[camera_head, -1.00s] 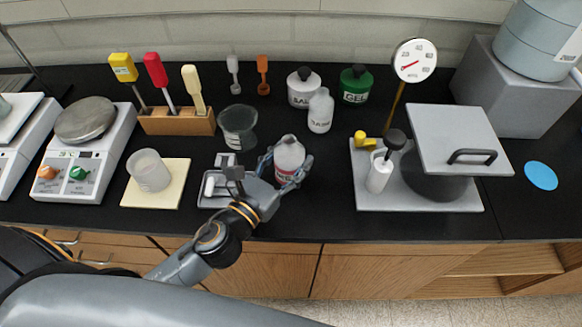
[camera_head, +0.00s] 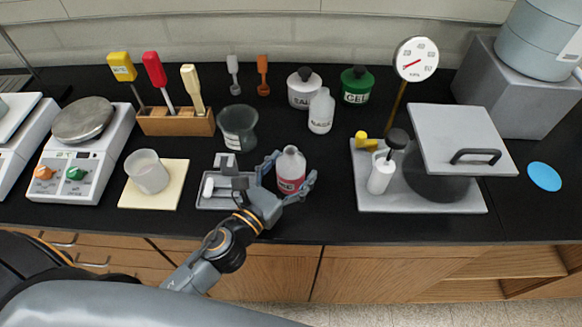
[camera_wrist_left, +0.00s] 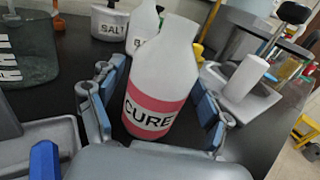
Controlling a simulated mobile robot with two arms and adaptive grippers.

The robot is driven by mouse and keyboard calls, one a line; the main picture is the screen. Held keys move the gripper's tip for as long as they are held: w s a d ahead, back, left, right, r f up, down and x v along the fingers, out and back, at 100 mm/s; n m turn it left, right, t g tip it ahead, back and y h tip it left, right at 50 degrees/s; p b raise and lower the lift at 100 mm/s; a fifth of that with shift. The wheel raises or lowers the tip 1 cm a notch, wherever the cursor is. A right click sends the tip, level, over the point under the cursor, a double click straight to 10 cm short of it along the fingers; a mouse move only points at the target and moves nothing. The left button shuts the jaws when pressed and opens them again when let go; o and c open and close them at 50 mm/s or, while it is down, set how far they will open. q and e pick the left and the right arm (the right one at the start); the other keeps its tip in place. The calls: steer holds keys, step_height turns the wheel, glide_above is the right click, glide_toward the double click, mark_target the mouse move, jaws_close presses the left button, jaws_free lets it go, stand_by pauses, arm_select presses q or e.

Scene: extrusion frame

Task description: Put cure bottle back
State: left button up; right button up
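The cure bottle (camera_head: 291,171) is white with a pink-red label band and stands about upright at the counter's front, just right of the small grey tray (camera_head: 215,203). In the left wrist view the bottle (camera_wrist_left: 160,75) fills the middle, with CURE readable on its band. My left gripper (camera_head: 288,178) is open around it, one finger on each side. In the wrist view the fingers (camera_wrist_left: 160,110) are spread, with a gap showing at least on the left side. The bottle's base is partly hidden by the gripper. My right gripper is not in view.
A glass beaker (camera_head: 238,126) is behind left. A grey plate with a pot and lid (camera_head: 462,138) stands right. Bare counter (camera_head: 331,170) lies between bottle and plate.

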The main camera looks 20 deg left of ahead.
arm_select(q)
steer(key=shift+r, duration=0.2)
steer(key=b+v, duration=0.2)
steer(key=v, duration=0.3)
steer(key=b+v, duration=0.3)
steer(key=v, duration=0.2)
steer(key=shift+s+a+f+b, duration=0.1)
steer(key=shift+s+f+b, duration=0.1)
steer(key=shift+s+b, duration=0.15)
steer(key=shift+s+a+r, duration=0.15)
steer(key=shift+s+r, duration=0.1)
steer(key=shift+s, duration=0.35)
